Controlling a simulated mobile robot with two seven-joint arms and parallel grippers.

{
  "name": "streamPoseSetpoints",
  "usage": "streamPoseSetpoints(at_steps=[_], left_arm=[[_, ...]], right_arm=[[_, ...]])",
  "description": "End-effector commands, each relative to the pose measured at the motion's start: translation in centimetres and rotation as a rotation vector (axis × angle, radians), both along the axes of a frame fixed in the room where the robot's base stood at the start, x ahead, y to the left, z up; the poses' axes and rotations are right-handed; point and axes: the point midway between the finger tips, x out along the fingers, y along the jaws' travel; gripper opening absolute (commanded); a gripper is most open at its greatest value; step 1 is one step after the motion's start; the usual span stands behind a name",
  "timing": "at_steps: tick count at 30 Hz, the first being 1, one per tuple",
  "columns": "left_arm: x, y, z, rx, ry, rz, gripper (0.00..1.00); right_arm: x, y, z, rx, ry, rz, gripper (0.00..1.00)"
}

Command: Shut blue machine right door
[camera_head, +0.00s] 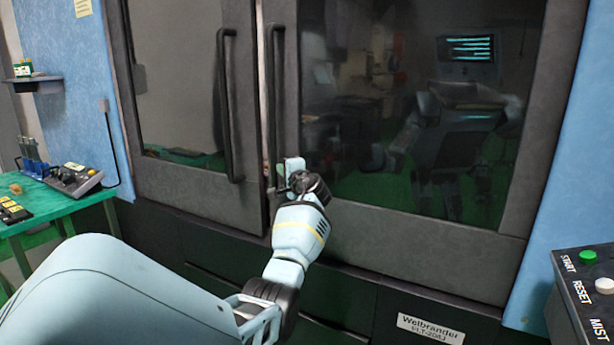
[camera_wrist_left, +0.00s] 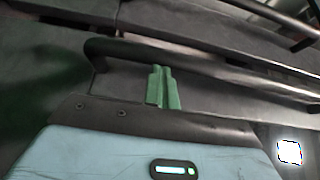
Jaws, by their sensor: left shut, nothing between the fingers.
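The blue machine (camera_head: 583,130) has two dark doors with large windows. The right door (camera_head: 420,240) stands almost in line with the left door (camera_head: 190,200), with a narrow light gap between their edges. The right door's vertical handle (camera_head: 270,100) is beside this gap. My left gripper (camera_head: 290,170) is at the lower end of that handle, close to the door. In the left wrist view the green fingers (camera_wrist_left: 162,88) are together and empty, with a dark handle bar (camera_wrist_left: 210,62) just beyond them. I cannot tell whether they touch it. My right gripper is not in view.
The left door has its own handle (camera_head: 228,105). A control panel (camera_head: 590,290) with buttons juts out at the lower right. A green table (camera_head: 75,210) with tools stands at the left, below a small wall shelf (camera_head: 38,80).

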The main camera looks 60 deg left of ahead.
Motion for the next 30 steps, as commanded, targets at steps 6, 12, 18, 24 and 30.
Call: streamPoseSetpoints(at_steps=[6,12,18,24,30], left_arm=[[-2.0,2.7,0.1,0.004,0.002,-0.002,0.00],[-2.5,3.5,0.1,0.003,0.001,-0.004,0.00],[-2.6,3.5,0.1,0.004,0.000,-0.004,0.00],[-2.6,3.6,0.2,0.004,0.000,-0.003,0.00],[-2.6,3.5,0.3,0.005,0.000,-0.003,0.00]], right_arm=[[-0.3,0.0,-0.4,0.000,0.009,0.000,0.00],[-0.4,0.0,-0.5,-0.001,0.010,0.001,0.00],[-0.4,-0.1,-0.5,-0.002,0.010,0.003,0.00],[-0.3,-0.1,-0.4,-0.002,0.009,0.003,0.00],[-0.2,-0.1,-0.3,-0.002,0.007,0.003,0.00]])
